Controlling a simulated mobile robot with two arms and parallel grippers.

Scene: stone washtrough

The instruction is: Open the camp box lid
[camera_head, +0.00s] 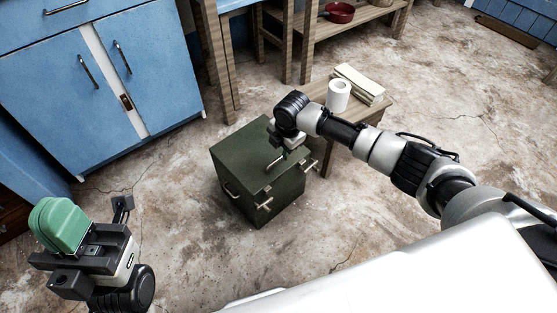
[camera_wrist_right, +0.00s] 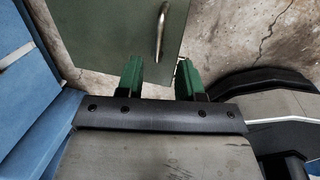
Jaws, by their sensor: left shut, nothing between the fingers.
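The camp box (camera_head: 238,158) is a dark green box standing on the floor, with its lid down flat. A pale metal handle (camera_head: 275,163) sits on the lid near one edge; in the right wrist view this handle (camera_wrist_right: 160,32) lies ahead of the fingers. My right gripper (camera_wrist_right: 161,78) is open, with its two green fingers apart and nothing between them. The handle appears just beyond the fingertips, not between them. In the head view my right wrist hides part of the lid's far corner. My left gripper (camera_head: 60,224) is shut and empty, well left of the box.
A low wooden bench (camera_head: 372,112) with a white paper roll (camera_head: 338,96) and a pale stack (camera_head: 360,84) stands right behind the box. Blue cabinets (camera_head: 95,80) line the left. A shelf holds a red pot (camera_head: 339,13). Floor left of the box is clear.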

